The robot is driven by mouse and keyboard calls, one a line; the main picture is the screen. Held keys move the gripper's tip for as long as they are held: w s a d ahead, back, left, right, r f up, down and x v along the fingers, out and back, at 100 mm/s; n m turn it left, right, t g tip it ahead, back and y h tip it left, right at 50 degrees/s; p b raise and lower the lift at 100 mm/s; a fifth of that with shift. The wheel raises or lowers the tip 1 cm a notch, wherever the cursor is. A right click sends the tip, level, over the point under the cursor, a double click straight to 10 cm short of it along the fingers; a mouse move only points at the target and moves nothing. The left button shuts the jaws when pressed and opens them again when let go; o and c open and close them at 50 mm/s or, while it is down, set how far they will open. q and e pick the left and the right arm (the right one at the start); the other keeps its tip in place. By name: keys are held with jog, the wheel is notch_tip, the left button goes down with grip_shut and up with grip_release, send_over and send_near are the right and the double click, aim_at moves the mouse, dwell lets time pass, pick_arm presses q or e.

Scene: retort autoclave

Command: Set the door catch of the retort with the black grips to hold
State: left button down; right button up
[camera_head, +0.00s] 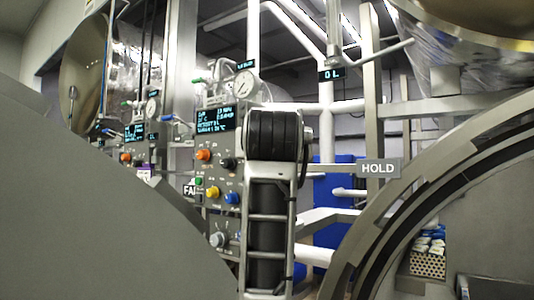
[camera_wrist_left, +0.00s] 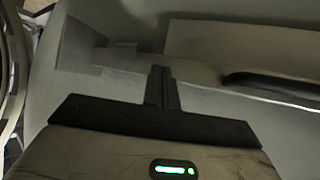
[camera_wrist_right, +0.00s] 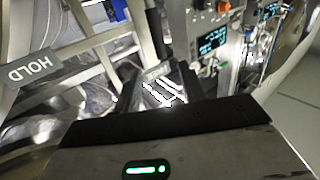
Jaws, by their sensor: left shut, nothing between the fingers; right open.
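A HOLD sign (camera_head: 378,168) stands right of centre in the head view. It also shows upside down at the left of the right wrist view (camera_wrist_right: 34,68). A large round retort rim (camera_head: 400,215) curves at the right. In the left wrist view a long dark bar, perhaps a black grip (camera_wrist_left: 272,86), lies on a pale surface. My left gripper (camera_wrist_left: 160,70) is shut and empty, left of that bar and apart from it in the picture. My right gripper (camera_wrist_right: 156,76) is open, with no object clearly held. I cannot make out the door catch.
A control panel (camera_head: 217,160) with a display, coloured knobs and a gauge (camera_head: 244,83) stands left of centre. A partly hidden sign (camera_head: 190,190) begins "FA". A large grey curved surface (camera_head: 90,230) fills the lower left. A perforated crate (camera_head: 428,264) holds packets at lower right.

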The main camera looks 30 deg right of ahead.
jog(key=p+x, duration=0.4)
jog(key=x, duration=0.9)
jog(key=shift+w+d, duration=0.25)
jog(key=shift+d, duration=0.1)
jog(key=shift+w+d+p, duration=0.15)
jog(key=shift+w+p, duration=0.1)
jog(key=shift+p, duration=0.05)
pick_arm(q)
jog(key=shift+s+a+r+g, duration=0.15)
jog(key=shift+s+a+r, duration=0.15)
jog(key=shift+s, duration=0.25)
jog(key=shift+s+a+r+g, duration=0.2)
jog(key=shift+s+r, duration=0.1)
jog(key=shift+s, duration=0.2)
pick_arm(e)
jog(key=shift+f, duration=0.1)
jog(key=shift+c, duration=0.3)
grip_shut()
pick_arm(q)
jog(key=shift+s+d+f, duration=0.1)
jog(key=shift+s+f, duration=0.05)
